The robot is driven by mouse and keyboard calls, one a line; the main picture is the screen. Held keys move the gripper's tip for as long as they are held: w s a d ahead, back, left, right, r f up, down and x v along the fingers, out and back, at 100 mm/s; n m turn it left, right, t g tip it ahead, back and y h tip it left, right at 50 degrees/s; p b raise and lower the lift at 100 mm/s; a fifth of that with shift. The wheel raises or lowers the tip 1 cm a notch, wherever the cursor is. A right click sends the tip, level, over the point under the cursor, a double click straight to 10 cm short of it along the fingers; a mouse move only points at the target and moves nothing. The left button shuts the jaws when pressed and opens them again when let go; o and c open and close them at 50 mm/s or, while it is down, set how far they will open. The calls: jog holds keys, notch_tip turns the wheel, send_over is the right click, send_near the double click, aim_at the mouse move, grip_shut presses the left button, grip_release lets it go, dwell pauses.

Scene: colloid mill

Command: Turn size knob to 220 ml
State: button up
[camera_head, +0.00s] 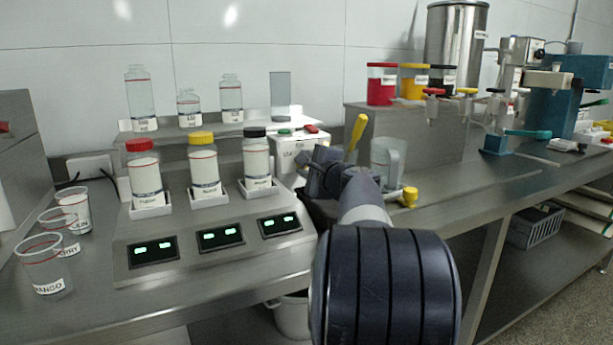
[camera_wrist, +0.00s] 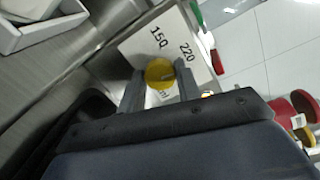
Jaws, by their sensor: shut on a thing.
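The yellow size knob (camera_wrist: 160,74) sits on a white panel (camera_wrist: 140,42) in the wrist view, with the numbers 150 and 220 printed beyond it. My gripper (camera_wrist: 160,80) is shut on the knob, one finger on each side. The knob's pointing direction is too small to read. In the head view my gripper (camera_head: 318,172) is at the white control box (camera_head: 288,150), and hides the knob there. A green button and a red button (camera_head: 311,129) are on top of the box.
A slanted stand (camera_head: 215,230) with three capped bottles and green displays is left of my arm. Labelled cups (camera_head: 46,265) stand at far left. A yellow lever (camera_head: 357,132) and a clear jug (camera_head: 387,158) are close right of my gripper. Open counter lies further right.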

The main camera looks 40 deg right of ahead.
jog(key=shift+f+n+b, duration=0.15)
jog(key=shift+n+b, duration=0.3)
jog(key=shift+n, duration=0.15)
jog(key=o, duration=1)
jog(key=v, duration=1.1)
jog(key=shift+w+p, duration=0.1)
jog(key=shift+p, duration=0.3)
jog(key=shift+w, duration=0.1)
